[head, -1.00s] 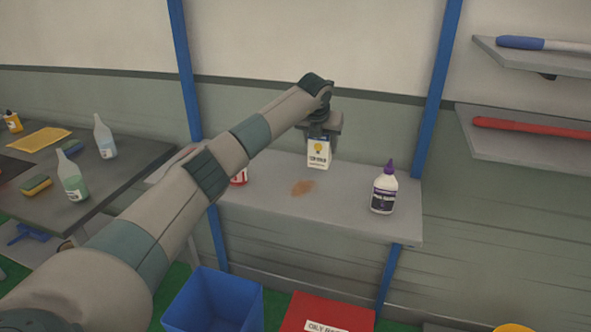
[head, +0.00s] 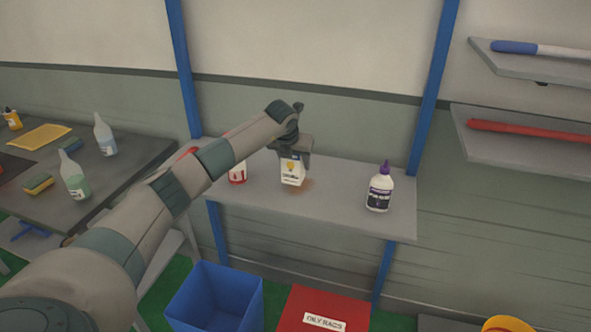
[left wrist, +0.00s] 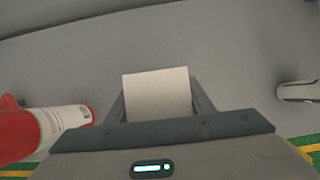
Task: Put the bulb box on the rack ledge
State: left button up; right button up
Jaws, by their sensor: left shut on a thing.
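The bulb box (head: 293,171) is small and white with a yellow bulb picture. My left gripper (head: 292,154) is shut on its upper part from above. In the left wrist view the box's pale top (left wrist: 158,94) shows between the two fingers (left wrist: 160,105). The box is upright, low over the grey rack ledge (head: 340,212) or touching it; I cannot tell which. A brown stain (head: 306,184) lies on the ledge right beside the box's base. My right gripper is not in view.
A red and white container (head: 238,173) stands left of the box, also in the left wrist view (left wrist: 62,122). A white bottle with a purple cap (head: 379,190) stands on the ledge's right. Blue posts (head: 430,90) flank the ledge. A blue bin (head: 215,298) and red bin (head: 325,308) are below.

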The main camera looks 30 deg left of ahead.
aim_at(295, 170)
pick_arm(q)
notch_tip(295, 170, down, 3)
jog(key=shift+r+p, duration=0.1)
jog(key=shift+p, duration=0.7)
jog(key=shift+f, duration=0.25)
jog(key=shift+f, duration=0.2)
jog(key=o, duration=0.9)
jog(key=shift+o, duration=0.8)
jog(key=shift+r, duration=0.15)
jog(key=shift+r, duration=0.1)
